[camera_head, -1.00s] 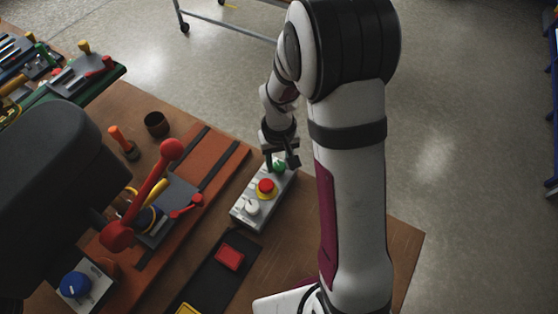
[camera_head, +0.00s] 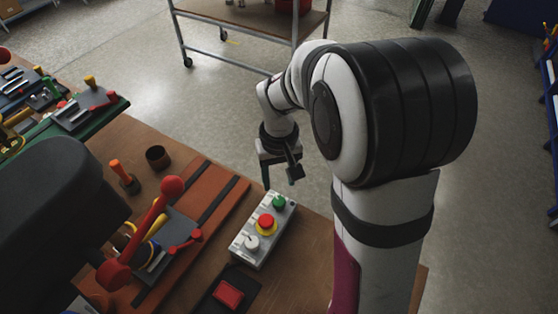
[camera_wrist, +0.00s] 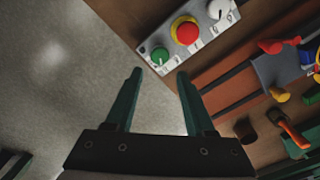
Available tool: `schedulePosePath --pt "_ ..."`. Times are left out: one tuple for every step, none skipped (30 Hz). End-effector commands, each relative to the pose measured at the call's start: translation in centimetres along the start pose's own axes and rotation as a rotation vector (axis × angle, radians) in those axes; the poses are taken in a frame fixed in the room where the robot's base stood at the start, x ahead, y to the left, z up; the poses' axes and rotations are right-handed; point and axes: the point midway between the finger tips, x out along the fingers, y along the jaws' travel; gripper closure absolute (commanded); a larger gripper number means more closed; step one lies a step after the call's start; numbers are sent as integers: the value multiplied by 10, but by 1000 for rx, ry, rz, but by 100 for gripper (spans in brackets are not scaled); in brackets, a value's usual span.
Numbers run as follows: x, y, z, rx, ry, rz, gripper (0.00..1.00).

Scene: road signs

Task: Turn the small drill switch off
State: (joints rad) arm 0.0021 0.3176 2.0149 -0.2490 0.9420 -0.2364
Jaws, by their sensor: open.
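A grey control box (camera_head: 243,258) sits on the wooden bench in the head view. It carries a green button (camera_head: 278,202), a red mushroom button on a yellow ring (camera_head: 266,223) and a white rotary knob (camera_head: 251,242). The knob also shows in the wrist view (camera_wrist: 217,9), partly cut by the top edge. Its marks are too small to read, and I cannot tell which control is the drill switch. My gripper (camera_head: 281,181) is open and empty, just beyond the green-button end. In the wrist view its fingers (camera_wrist: 159,74) point toward that end, apart from the box.
A reddish-brown board with dark strips (camera_head: 205,178) and a red lever (camera_head: 150,228) lie left of the box. A red block (camera_head: 228,294) is on a black mat below it. An orange-handled tool (camera_head: 122,175) and brown cup (camera_head: 157,157) stand behind. Open floor lies beyond the bench.

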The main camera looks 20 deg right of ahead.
Motion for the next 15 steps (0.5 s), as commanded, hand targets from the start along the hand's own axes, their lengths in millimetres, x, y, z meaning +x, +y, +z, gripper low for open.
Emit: schedulePosePath --pt "-16 0 -2 1 7 0 46" --pt "-25 0 -1 1 6 0 46" --pt "-36 0 -2 0 7 1 46" --pt "-43 0 -2 1 6 0 46" --pt "-49 0 -1 0 6 0 46" --pt "-56 0 -1 0 4 1 46" --pt "-61 0 -1 1 4 0 46" --pt "-65 0 -1 0 3 0 46" --pt "-69 0 -1 0 2 0 46" --pt "-71 0 -1 0 2 0 46" --pt "-72 0 0 0 1 0 46" --pt "-73 0 0 0 1 0 46" --pt "-74 0 0 0 1 1 46" --pt "-74 0 0 0 0 1 46" --pt "-74 0 0 0 0 1 46"
